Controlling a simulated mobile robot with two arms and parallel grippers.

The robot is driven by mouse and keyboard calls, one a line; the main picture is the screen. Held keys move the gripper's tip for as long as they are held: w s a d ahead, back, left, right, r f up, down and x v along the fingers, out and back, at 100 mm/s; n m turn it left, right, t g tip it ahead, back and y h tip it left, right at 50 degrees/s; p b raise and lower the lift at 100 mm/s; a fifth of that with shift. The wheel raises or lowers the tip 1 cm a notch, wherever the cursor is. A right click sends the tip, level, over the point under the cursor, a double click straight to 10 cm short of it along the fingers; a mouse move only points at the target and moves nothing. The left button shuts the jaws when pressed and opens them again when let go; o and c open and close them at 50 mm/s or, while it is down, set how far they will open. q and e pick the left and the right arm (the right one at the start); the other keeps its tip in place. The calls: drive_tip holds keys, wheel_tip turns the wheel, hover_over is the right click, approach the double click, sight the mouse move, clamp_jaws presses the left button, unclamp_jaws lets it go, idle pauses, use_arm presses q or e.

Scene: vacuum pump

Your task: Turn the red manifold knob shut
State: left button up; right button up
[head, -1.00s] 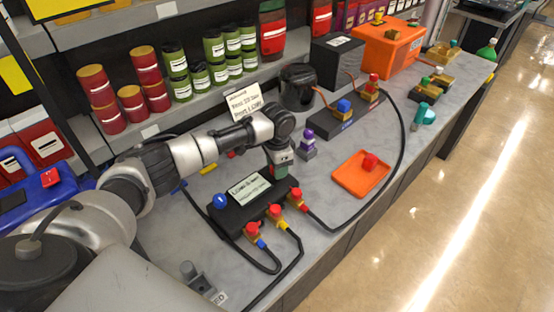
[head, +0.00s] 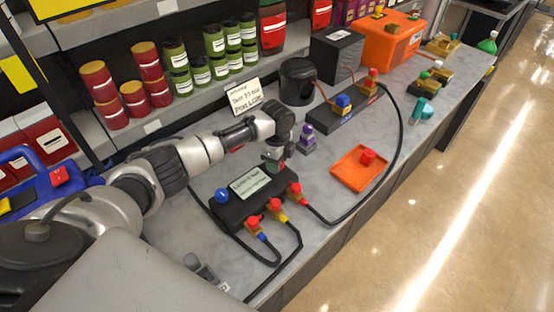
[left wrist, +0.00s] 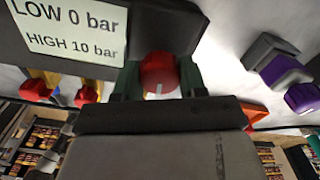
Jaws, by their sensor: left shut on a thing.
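The black manifold (head: 228,212) lies on the bench with a pale display on top. The display reads LOW 0 bar, HIGH 10 bar in the left wrist view (left wrist: 72,28). A blue knob (head: 222,195) is at its left end. The red manifold knob (left wrist: 159,72) is at the other end, with a white mark pointing down in the left wrist view. My left gripper (left wrist: 160,78) is shut on this red knob, one finger on each side. In the head view my left gripper (head: 273,164) hides the knob. My right gripper is not in view.
Hoses run from red-capped fittings (head: 253,223) along the manifold's front. A purple fitting (head: 307,140) stands close to the right of my gripper. An orange tray (head: 350,180) with a red cap (head: 367,156) lies farther right. A card sign (head: 245,95) stands behind.

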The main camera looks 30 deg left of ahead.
use_arm(q)
drive_tip(key=shift+m, duration=0.6)
drive_tip(key=o, duration=0.9)
drive_tip(key=shift+r, duration=0.1)
wheel_tip(320, 180, up, 11)
drive_tip(key=shift+f+b, duration=0.15)
drive_tip(key=shift+b, duration=0.75)
drive_tip(key=shift+d, duration=0.1)
